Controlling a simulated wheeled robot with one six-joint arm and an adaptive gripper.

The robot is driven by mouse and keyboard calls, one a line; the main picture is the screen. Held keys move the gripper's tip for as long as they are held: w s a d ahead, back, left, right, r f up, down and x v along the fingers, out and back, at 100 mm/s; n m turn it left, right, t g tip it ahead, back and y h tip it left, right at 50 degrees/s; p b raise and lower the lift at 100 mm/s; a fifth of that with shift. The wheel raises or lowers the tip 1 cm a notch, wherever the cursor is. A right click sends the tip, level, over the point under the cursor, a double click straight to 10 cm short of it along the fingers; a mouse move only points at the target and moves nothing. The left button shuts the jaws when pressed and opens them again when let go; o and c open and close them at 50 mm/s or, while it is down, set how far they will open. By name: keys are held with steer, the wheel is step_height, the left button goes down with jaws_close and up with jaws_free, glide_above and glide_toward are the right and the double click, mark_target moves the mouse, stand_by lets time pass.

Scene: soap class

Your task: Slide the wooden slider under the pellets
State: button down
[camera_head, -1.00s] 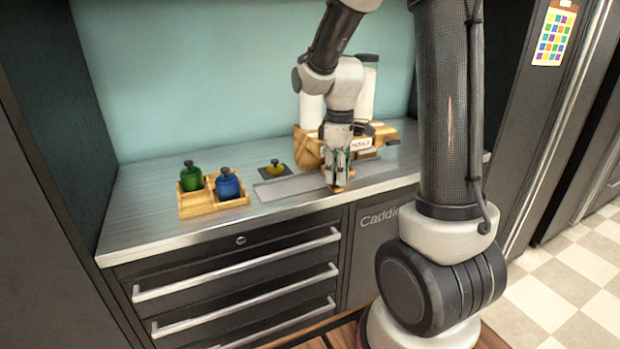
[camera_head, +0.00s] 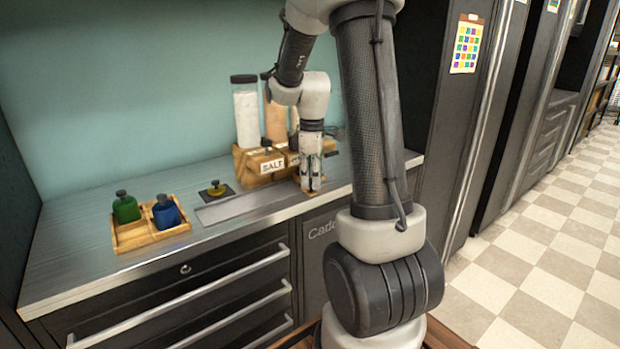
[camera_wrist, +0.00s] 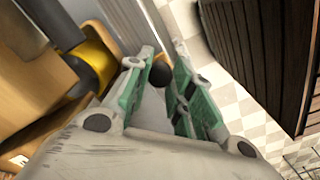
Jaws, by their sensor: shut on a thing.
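My gripper (camera_head: 311,186) points down at the counter's front right, just in front of the wooden caddy (camera_head: 246,163) labelled SALT. In the wrist view its green-sided fingers (camera_wrist: 159,68) close around a dark round knob (camera_wrist: 160,75). A small piece of wood, which looks like the wooden slider (camera_head: 312,192), shows low at the fingertips; most of it is hidden. I cannot tell whether the knob belongs to it. I cannot make out any pellets. A tall jar with pale contents (camera_head: 246,115) stands on the caddy.
A grey strip (camera_head: 235,207) lies on the counter left of my gripper. Behind it is a dark square with a yellow, black-knobbed piece (camera_head: 216,188). A wooden tray (camera_head: 128,241) holds a green bottle (camera_head: 125,208) and a blue bottle (camera_head: 166,213). Drawer handles (camera_head: 200,301) stick out below.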

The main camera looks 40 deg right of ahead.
steer(key=c, duration=1.2)
jaws_free()
steer(key=shift+c, duration=0.2)
